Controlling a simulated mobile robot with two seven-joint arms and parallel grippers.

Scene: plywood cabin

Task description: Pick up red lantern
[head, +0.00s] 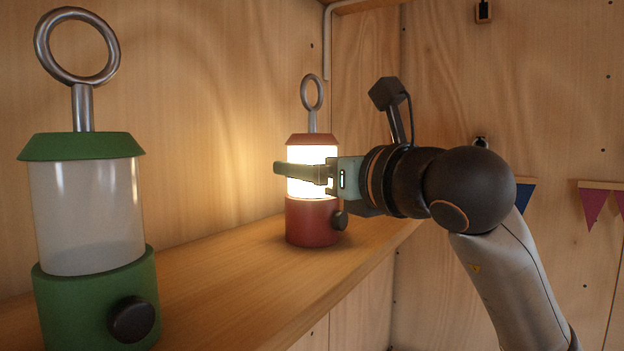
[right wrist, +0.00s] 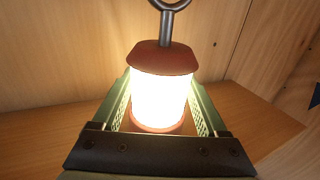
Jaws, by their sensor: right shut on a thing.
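The red lantern (head: 312,222) stands upright on a wooden shelf, its glass glowing, with a metal ring on top and a dark knob on its base. My right gripper (head: 305,172) comes in from the right and is shut around the lit glass. In the right wrist view the lantern's red cap (right wrist: 163,58) and glowing glass sit between the two green fingers of my right gripper (right wrist: 160,105). The lantern's base is mostly hidden there. My left gripper is in neither view.
A larger-looking green lantern (head: 95,290), unlit, stands on the shelf (head: 230,280) at the near left. A plywood wall runs behind. Pennants (head: 595,200) hang on the far wall at right. Bare shelf lies between the lanterns.

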